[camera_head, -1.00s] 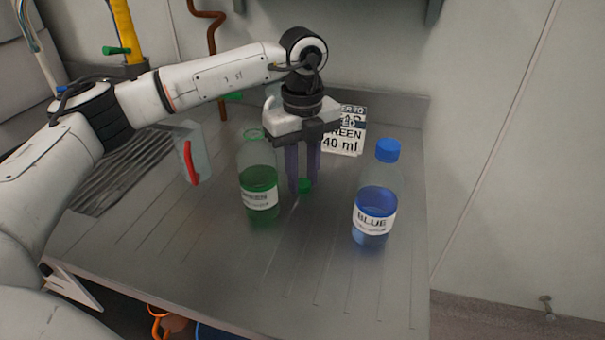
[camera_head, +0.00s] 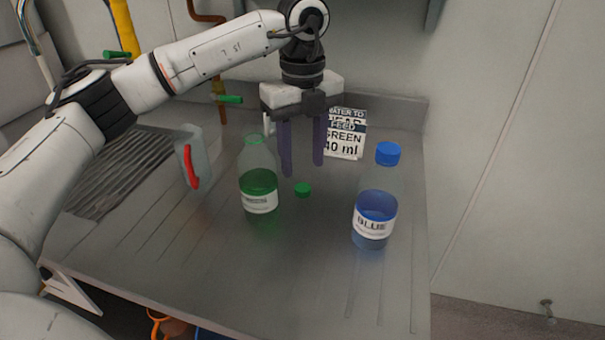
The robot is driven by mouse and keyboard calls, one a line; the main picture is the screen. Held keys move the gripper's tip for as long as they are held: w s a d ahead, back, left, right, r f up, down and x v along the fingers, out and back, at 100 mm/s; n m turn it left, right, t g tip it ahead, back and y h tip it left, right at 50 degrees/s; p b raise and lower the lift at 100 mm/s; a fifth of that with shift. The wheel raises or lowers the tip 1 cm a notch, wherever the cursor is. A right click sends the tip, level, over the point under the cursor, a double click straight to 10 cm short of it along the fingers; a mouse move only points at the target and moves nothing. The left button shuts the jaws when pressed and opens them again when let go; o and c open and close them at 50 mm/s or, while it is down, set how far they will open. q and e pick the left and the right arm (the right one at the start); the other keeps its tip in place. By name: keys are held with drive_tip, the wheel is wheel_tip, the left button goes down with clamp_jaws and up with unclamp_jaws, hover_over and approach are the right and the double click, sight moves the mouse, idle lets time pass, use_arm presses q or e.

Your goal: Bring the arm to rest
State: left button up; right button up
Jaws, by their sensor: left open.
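My left arm (camera_head: 205,60) reaches in from the left over the metal bench. My left gripper (camera_head: 302,172) points down with its two purple fingers apart and nothing between them. It hangs above the bench, just behind a small green cap (camera_head: 302,190) that lies on the bench. The green-liquid bottle (camera_head: 258,188) stands upright and uncapped to the left of the fingers. The blue-liquid bottle (camera_head: 374,212) stands upright with its blue cap on, to the right. My right gripper is not in view.
A sign (camera_head: 345,135) reading "GREEN" and "40 ml", its first digit partly covered, stands behind the gripper. A clear jug with a red handle (camera_head: 190,165) stands at left by the ridged drainer (camera_head: 125,170). The front of the metal bench (camera_head: 270,285) is clear.

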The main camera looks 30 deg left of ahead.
use_arm(q)
wheel_tip(320, 180, up, 7)
drive_tip(key=shift+f, duration=0.15)
